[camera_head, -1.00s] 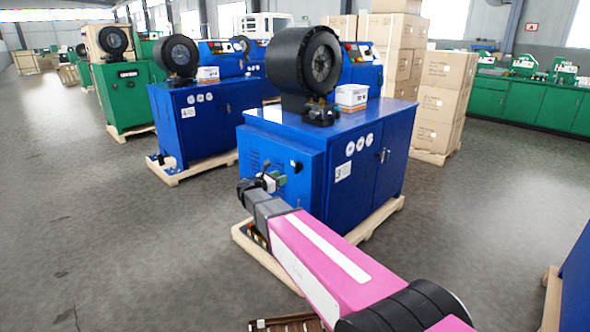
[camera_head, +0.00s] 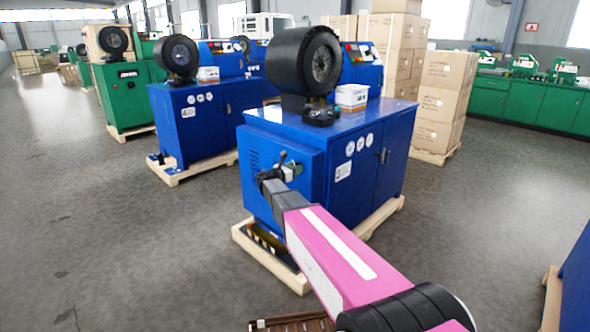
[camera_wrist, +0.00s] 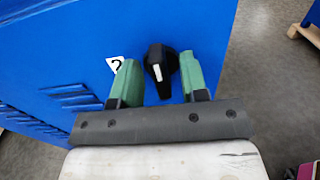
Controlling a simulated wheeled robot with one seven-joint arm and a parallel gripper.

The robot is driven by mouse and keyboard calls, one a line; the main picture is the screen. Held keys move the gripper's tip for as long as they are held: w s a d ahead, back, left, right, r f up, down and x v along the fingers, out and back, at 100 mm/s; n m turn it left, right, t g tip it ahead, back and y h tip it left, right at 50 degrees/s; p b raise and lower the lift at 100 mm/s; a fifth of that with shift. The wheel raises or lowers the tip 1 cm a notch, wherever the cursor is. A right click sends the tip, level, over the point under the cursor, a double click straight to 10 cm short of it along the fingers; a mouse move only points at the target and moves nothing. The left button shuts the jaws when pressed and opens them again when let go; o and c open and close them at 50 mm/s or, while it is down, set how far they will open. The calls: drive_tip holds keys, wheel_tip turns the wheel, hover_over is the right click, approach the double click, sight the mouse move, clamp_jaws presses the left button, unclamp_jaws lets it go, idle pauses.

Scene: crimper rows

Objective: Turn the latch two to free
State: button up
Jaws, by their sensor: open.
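The latch is a black knob (camera_wrist: 161,68) with a white mark on it, on the blue side panel of the nearest machine. A white tag (camera_wrist: 115,64) reading 2 is beside it on the left. The mark runs nearly up and down in the wrist view. My gripper (camera_wrist: 157,62) is open, its green fingers on either side of the knob with blue panel visible in the gaps. In the head view, my gripper (camera_head: 291,167) is close to the side of the blue machine (camera_head: 330,160), and I cannot make out the knob there.
A vented part (camera_wrist: 68,97) of the panel lies left of the knob. The machine stands on a wooden pallet (camera_head: 272,265). A second blue machine (camera_head: 205,125) stands to the left, stacked cartons (camera_head: 440,95) behind. The grey floor on the left is clear.

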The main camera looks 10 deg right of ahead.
clamp_jaws()
drive_tip(key=shift+m, duration=0.3)
drive_tip(key=m, duration=0.3)
drive_tip(key=shift+s+d+m, duration=0.1)
drive_tip(key=shift+m, duration=0.3)
drive_tip(key=m, duration=0.9)
drive_tip(key=shift+s+d+f, duration=0.1)
drive_tip(key=shift+f, duration=0.05)
drive_tip(key=shift+f+m, duration=0.15)
drive_tip(key=shift+m, duration=2.05)
